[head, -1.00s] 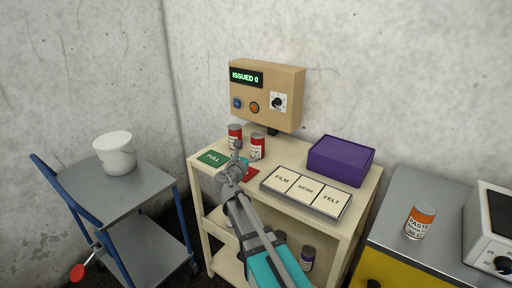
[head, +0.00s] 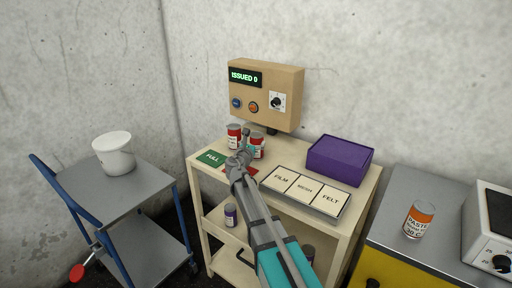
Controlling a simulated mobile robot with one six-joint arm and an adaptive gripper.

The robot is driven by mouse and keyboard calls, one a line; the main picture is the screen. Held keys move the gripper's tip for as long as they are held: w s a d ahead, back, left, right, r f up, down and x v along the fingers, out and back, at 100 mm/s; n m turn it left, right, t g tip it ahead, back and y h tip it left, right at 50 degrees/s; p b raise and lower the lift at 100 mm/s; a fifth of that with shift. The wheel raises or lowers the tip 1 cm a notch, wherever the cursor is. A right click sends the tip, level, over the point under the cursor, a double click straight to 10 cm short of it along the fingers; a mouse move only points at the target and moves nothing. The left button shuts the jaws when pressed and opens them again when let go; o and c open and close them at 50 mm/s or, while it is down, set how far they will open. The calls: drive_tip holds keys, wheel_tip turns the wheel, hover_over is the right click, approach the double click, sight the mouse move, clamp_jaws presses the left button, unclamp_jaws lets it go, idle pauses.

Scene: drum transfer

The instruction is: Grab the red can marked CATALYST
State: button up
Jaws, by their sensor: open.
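Two red cans with white labels stand side by side at the back of the cream cart (head: 358,203). The left red can (head: 234,131) is mostly clear of my arm. The right red can (head: 258,142) is partly covered by my gripper. The label words are too small to read, so I cannot tell which is marked CATALYST. My gripper (head: 247,141) is open, in front of the right can and close to both. I cannot tell whether it touches either can.
The dispenser box (head: 266,92) reading "ISSUED 0" hangs behind the cans. A green FULL card (head: 211,158), a panel of FILM, MESH and FELT tiles (head: 304,188) and a purple box (head: 340,160) surround my arm.

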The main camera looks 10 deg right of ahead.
sight(255, 137)
drive_tip(key=shift+x, duration=2.65)
drive_tip(key=shift+a+r, duration=0.15)
drive_tip(key=shift+a, duration=0.1)
drive_tip(key=c, duration=1.1)
drive_tip(key=shift+r+p, duration=0.15)
drive_tip(key=shift+p, duration=0.2)
drive_tip(key=shift+c, duration=0.2)
wheel_tip(255, 137, up, 3)
drive_tip(key=p, duration=0.3)
drive_tip(key=s+r+p, duration=0.9)
drive_tip(key=s, duration=0.5)
drive_tip(key=shift+r+p, duration=0.3)
drive_tip(key=shift+r, duration=0.05)
